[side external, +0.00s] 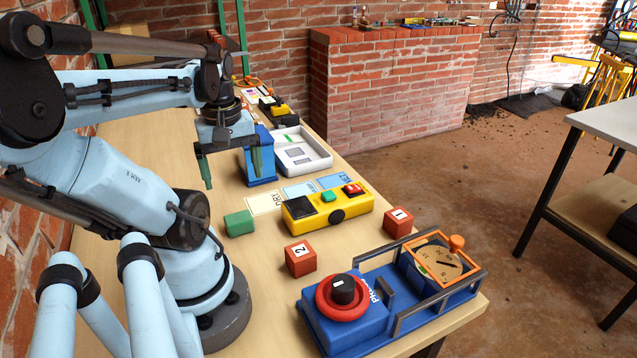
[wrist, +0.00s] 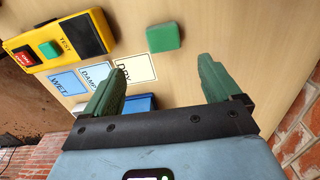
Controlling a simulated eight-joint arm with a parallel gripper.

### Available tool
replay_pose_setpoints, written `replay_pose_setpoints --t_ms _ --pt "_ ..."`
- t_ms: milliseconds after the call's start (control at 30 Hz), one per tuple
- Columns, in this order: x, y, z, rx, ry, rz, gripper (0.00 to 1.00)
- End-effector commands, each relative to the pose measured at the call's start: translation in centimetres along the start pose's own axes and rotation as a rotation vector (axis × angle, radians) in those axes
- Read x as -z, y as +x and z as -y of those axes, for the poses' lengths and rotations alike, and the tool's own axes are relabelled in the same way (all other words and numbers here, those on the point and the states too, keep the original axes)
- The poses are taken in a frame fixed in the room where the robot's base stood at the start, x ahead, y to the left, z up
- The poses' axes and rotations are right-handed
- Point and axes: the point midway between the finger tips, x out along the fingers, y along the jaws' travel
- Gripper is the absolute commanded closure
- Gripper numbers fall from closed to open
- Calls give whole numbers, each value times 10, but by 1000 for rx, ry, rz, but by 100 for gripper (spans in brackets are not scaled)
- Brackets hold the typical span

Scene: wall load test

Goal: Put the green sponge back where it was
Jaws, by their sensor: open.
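The green sponge (side external: 239,223) lies on the bare wooden table, just left of the DRY card (side external: 264,202) in the side view. In the wrist view the sponge (wrist: 163,37) lies beyond my fingertips, beside the DRY card (wrist: 136,68) and not on it. The DAMP card (side external: 299,191) and WET card (side external: 333,181) continue the row. My gripper (side external: 232,176) is open and empty above the table, behind the sponge in the side view.
A blue upright block (side external: 259,162) stands close by my gripper, with a white tray (side external: 303,152) behind. The yellow test box (side external: 328,207), red cubes 2 (side external: 300,259) and 1 (side external: 398,223), and blue press (side external: 345,327) stand in front. A brick wall (wrist: 304,128) borders the table.

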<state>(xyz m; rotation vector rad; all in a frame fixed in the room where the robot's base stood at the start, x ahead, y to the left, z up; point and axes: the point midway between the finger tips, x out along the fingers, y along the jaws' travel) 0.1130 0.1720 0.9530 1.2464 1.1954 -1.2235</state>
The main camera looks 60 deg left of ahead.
Motion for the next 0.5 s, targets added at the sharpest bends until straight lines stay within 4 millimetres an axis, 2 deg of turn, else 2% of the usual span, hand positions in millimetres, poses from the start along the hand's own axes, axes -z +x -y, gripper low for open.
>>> replay_pose_setpoints --t_ms 133,267,367,500 --pt "-8 2 -32 -46 216 -66 9" --pt "-28 2 -75 -123 516 -161 9" --pt "-50 0 -107 -191 751 -235 9" --pt "-91 -5 -145 -298 1064 -334 9"
